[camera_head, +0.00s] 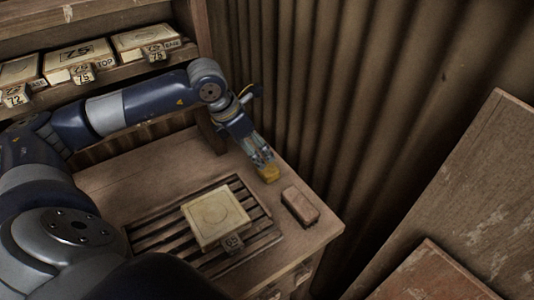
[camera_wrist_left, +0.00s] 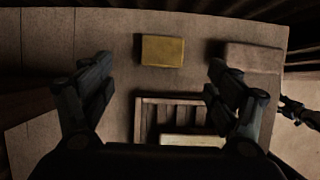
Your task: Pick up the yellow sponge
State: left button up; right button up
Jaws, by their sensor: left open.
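The yellow sponge (camera_head: 268,174) lies on the wooden table (camera_head: 130,172) near its back right edge. My left gripper (camera_head: 262,160) is just above and beside it in the head view and hides part of it. In the left wrist view the sponge (camera_wrist_left: 162,51) sits between the lines of the two spread fingers, a little beyond the fingertips (camera_wrist_left: 158,72). The left gripper is open and empty. The fingers do not visibly touch the sponge. My right gripper cannot be identified in the head view.
A brown brick-like block (camera_head: 300,206) lies right of the sponge. A slatted rack (camera_head: 152,238) holds a pale square tile (camera_head: 215,215) with a number tag. A shelf (camera_head: 130,72) with labelled tiles stands at back left. Corrugated wall (camera_head: 330,90) rises behind the table.

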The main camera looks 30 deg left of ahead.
pick_arm(q)
send_over(266, 168)
jog(key=s, duration=0.2)
jog(key=f, duration=0.2)
jog(key=a+f, duration=0.1)
jog(key=f, duration=0.1)
jog(key=shift+f+p, duration=0.15)
jog(key=shift+p, duration=0.15)
jog(key=p+x, duration=0.1)
jog(key=x, duration=0.4)
jog(key=shift+w+f, duration=0.15)
jog(key=shift+f, duration=0.3)
jog(key=c, duration=0.9)
jog(key=shift+c, duration=0.3)
pick_arm(e)
jog(key=shift+g, duration=0.3)
jog(key=s, duration=0.1)
jog(key=s+r, duration=0.1)
jog(key=s+d, duration=0.1)
jog(key=s, duration=0.1)
jog(key=shift+d+r, duration=0.1)
jog(key=shift+r, duration=0.3)
